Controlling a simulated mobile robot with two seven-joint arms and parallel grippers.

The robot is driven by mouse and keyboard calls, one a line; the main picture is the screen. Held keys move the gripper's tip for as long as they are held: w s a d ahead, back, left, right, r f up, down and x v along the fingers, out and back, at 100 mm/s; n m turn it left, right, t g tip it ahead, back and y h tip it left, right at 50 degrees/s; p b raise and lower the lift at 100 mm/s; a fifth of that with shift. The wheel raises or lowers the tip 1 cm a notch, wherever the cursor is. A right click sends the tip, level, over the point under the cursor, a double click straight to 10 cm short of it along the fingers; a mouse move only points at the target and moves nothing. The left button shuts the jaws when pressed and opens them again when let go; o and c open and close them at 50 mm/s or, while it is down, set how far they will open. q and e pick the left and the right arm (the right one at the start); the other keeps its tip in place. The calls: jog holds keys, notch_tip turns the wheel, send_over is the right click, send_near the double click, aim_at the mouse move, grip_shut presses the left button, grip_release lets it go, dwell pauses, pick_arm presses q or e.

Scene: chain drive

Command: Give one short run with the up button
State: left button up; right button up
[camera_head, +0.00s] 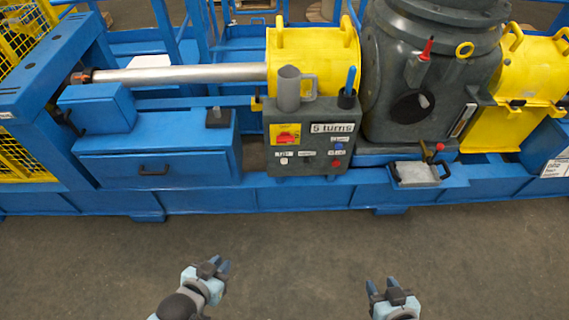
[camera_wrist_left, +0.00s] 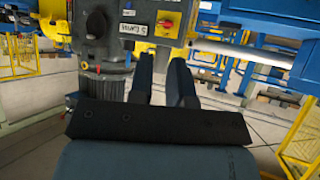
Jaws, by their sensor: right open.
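The dark grey control box (camera_head: 312,150) stands on the front of the blue frame. On its face are a red switch on a yellow plate (camera_head: 287,134), a "5 turns" label (camera_head: 333,128), a blue button (camera_head: 338,144), a red button (camera_head: 336,163) and a white button (camera_head: 284,161). The small labels are too blurred to tell which is up. The box (camera_wrist_left: 100,30) also shows in the left wrist view. My left gripper (camera_head: 219,263) is open and empty, low in front of the box. My right gripper (camera_head: 381,283) is open and empty, lower right. Neither touches anything.
A blue drawer (camera_head: 155,168) is at left. The floor (camera_head: 290,240) before the frame is clear.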

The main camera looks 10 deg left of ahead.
pick_arm(q)
grip_shut()
dwell(0.9)
dwell(0.5)
